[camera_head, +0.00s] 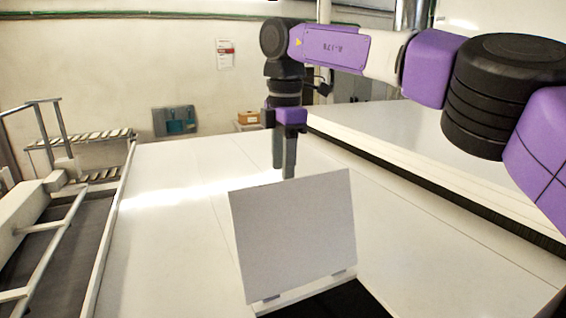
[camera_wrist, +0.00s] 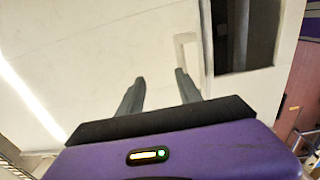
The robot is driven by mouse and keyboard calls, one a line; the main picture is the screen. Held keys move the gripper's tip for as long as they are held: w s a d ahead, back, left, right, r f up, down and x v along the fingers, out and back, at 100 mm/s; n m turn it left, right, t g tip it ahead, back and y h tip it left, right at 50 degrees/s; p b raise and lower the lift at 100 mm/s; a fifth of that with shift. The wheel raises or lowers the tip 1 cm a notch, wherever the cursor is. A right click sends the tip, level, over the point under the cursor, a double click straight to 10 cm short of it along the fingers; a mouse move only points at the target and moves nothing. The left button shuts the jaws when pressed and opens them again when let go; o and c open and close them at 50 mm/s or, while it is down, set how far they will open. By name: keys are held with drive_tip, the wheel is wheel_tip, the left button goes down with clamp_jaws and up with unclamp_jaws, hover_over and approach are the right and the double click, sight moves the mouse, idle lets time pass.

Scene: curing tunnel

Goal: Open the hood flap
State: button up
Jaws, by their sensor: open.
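The hood flap (camera_head: 294,232) is a plain white panel, standing steeply up and slightly tilted at the front of the white hood top (camera_head: 172,215). Its lower edge rests by two small hinge-like pieces, and a dark opening (camera_head: 352,300) shows beside its foot. My gripper (camera_head: 283,171) points down just behind the flap's upper edge, with the fingertips near that edge; I cannot tell if they touch it. In the wrist view my gripper (camera_wrist: 158,76) is open, with nothing between the fingers. A dark opening (camera_wrist: 246,35) shows there, right of the fingers.
A raised white slab (camera_head: 430,170) with a dark side runs along the right. Metal rails and steps (camera_head: 50,215) stand at the left. A cardboard box (camera_head: 248,118) and a grey-blue wall panel (camera_head: 174,121) are at the back. The hood top left of the flap is clear.

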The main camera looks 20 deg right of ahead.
drive_tip(key=shift+r, duration=0.15)
wheel_tip(320, 180, up, 8)
drive_tip(key=shift+s+f, duration=0.25)
idle(0.6)
